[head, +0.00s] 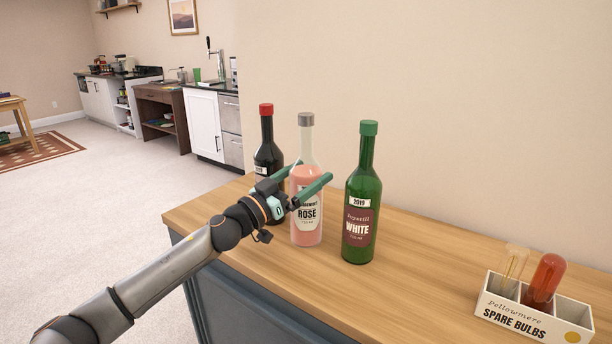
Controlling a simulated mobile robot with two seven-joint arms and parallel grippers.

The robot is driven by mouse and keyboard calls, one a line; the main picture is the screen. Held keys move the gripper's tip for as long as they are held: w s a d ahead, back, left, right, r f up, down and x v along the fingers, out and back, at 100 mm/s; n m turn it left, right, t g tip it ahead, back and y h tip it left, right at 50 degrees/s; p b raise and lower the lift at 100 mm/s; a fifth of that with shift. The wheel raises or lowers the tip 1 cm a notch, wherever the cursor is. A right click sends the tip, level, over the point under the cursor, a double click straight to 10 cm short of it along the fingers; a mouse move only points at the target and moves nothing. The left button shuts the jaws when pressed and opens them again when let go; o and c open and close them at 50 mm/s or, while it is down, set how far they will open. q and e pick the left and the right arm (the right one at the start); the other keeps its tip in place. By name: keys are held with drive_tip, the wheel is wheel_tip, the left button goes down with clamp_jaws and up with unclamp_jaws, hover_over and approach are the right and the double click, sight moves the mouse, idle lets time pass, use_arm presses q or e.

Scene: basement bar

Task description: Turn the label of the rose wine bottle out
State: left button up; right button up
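The rose wine bottle (306,235), pink with a grey cap, stands upright on the wooden counter between two other bottles. Its cream label reads ROSE and shows towards me; the label's upper left is partly hidden by my gripper. My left gripper (315,169) is at the bottle's upper body, its two green fingers apart, one at the far left side and one across the near front. I cannot tell whether they press on the glass. My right gripper is not in view.
A dark bottle with a red cap (266,130) stands close behind on the left, partly hidden by my gripper. A green WHITE bottle (362,200) stands close on the right. A SPARE BULBS box (512,318) holds two bulbs at the right. The counter (430,270) between is clear.

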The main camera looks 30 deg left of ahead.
use_arm(q)
drive_tip(key=shift+d+r+n+y+p, duration=0.1)
drive_tip(key=shift+r+n+y+p, duration=0.1)
drive_tip(key=shift+n+y+p, duration=0.35)
drive_tip(key=n+y+p, duration=0.1)
drive_tip(key=y, duration=0.2)
drive_tip(key=shift+n+t+y+p, duration=0.35)
drive_tip(key=shift+t+p, duration=0.05)
drive_tip(key=n+y, duration=0.1)
drive_tip(key=y, duration=0.2)
drive_tip(key=shift+f+n, duration=0.2)
drive_tip(key=shift+n, duration=0.2)
drive_tip(key=n+y+b, duration=0.1)
drive_tip(key=y, duration=0.2)
drive_tip(key=shift+g, duration=0.3)
drive_tip(key=shift+n+y, duration=0.4)
